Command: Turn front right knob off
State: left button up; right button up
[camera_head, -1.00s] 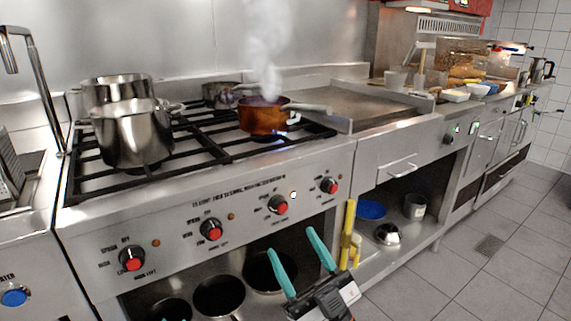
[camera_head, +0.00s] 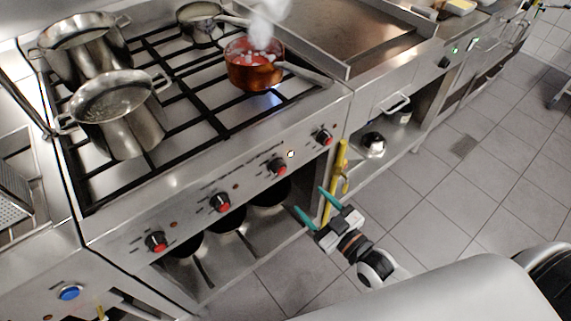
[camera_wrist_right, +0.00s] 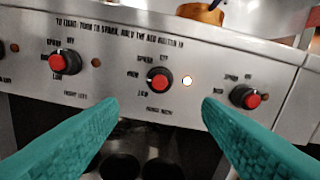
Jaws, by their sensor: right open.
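The stove front carries a row of several black knobs with red faces. The third from the left (camera_head: 277,167) has a lit indicator (camera_head: 291,153) to its right. In the right wrist view this knob (camera_wrist_right: 158,80) is centred, and its lit lamp (camera_wrist_right: 187,81) glows; the label below is blurred but may read front right. My right gripper (camera_head: 316,205) is open and empty, in front of and below this knob, not touching it. Its teal fingertips (camera_wrist_right: 160,105) spread either side below the knob in the wrist view. My left gripper is out of view.
A steaming copper pan (camera_head: 255,70) sits over a blue flame at the burner on the right. Steel pots (camera_head: 125,115) stand on the left burners. Neighbouring knobs (camera_wrist_right: 246,96) flank the lit one. A yellow upright object (camera_head: 335,175) is close to the right gripper.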

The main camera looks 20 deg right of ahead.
aim_at(283, 173)
jog(key=x, duration=1.1)
jog(key=shift+c, duration=0.3)
jog(key=c, duration=0.9)
